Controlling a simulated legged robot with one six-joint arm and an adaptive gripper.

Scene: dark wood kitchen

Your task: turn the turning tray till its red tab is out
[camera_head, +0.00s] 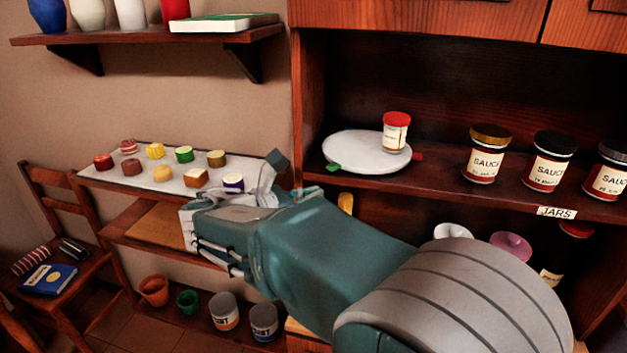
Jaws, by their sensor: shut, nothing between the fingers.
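The turning tray (352,150) is a white round disc on the cabinet shelf. Its red tab (417,156) is at the disc's right side, pointing right. A green tab (333,167) is at the front left, by the shelf's front edge. A jar with a red lid (396,132) stands upright on the disc's right part. My gripper (273,172) is shut and empty, left of the tray and apart from it, in front of the cabinet's left side panel. My arm reaches in from the lower right and hides part of the lower shelves.
Several sauce jars (487,154) stand right of the tray above a JARS label (557,212). The cabinet's left side panel (306,90) is upright near my gripper. A board (130,180) with small cakes is behind and left of it. A chair (60,230) stands at far left.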

